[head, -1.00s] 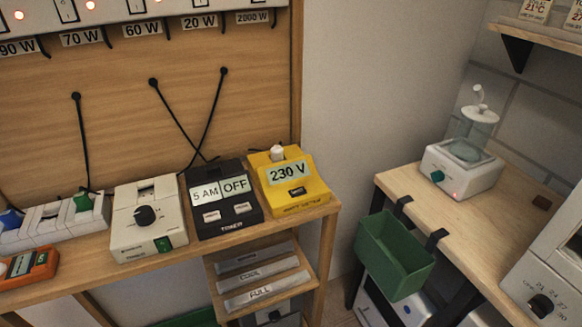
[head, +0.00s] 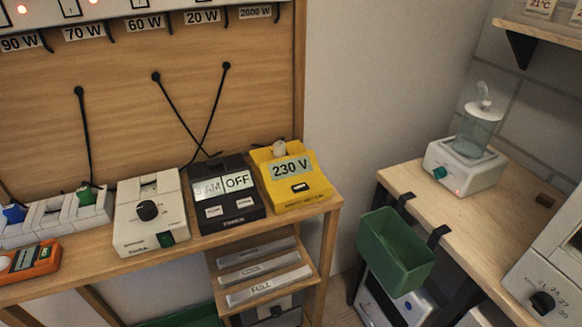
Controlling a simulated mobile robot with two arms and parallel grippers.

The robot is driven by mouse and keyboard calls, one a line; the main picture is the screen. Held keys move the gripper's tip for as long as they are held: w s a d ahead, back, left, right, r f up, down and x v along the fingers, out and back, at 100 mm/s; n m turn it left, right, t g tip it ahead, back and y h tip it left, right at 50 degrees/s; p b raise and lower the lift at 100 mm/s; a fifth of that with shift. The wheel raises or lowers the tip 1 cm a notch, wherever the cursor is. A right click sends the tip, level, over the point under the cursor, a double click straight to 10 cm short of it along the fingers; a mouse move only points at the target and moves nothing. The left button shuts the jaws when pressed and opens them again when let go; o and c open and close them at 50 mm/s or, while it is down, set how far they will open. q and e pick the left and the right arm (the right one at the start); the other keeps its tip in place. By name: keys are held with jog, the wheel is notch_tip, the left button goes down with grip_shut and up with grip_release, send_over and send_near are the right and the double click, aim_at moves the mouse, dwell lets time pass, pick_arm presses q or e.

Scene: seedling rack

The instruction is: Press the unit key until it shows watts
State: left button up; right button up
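The yellow meter (head: 306,199) stands at the right end of the wooden bench. Its display (head: 291,168) reads "230 V". A small dark key (head: 300,187) sits below the display on its sloped face. A pale round plug or knob (head: 279,148) is on its top rear. Neither of my grippers is in the head view.
A black timer (head: 228,205) reading "OFF" stands directly left of the meter. A white dial box (head: 149,212), a socket strip (head: 55,214) and an orange device (head: 28,262) are further left. A green bin (head: 395,250) hangs from the right table. The space before the meter is clear.

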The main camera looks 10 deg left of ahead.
pick_arm(q)
grip_shut()
dwell(1.2)
